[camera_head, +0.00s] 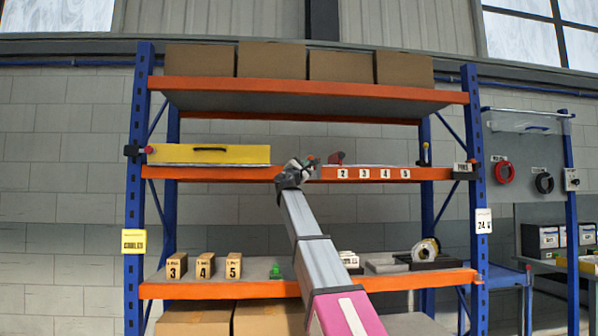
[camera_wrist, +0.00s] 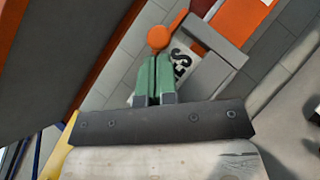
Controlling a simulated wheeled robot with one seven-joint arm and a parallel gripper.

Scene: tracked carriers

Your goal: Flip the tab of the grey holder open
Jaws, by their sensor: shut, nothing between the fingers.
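In the wrist view my gripper (camera_wrist: 155,58) has its green fingers shut together with nothing between them. An orange round knob (camera_wrist: 158,38) is just beyond the fingertips; I cannot tell whether they touch. Beside it is a grey angled part (camera_wrist: 218,38), which looks like the grey holder, partly covering a white label with black characters (camera_wrist: 182,62). I cannot make out the tab's position clearly. In the head view my gripper (camera_head: 308,164) is at the middle shelf, left of a small dark red part (camera_head: 336,158). My arm and wrist hide some of the shelf there.
The orange middle shelf beam (camera_head: 390,174) carries number labels. A long yellow box (camera_head: 208,154) stands at left on that shelf. Cartons (camera_head: 272,60) fill the top shelf. Below are numbered blocks (camera_head: 205,266) and a green item (camera_head: 275,271). Blue uprights (camera_head: 474,130) bound the rack.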

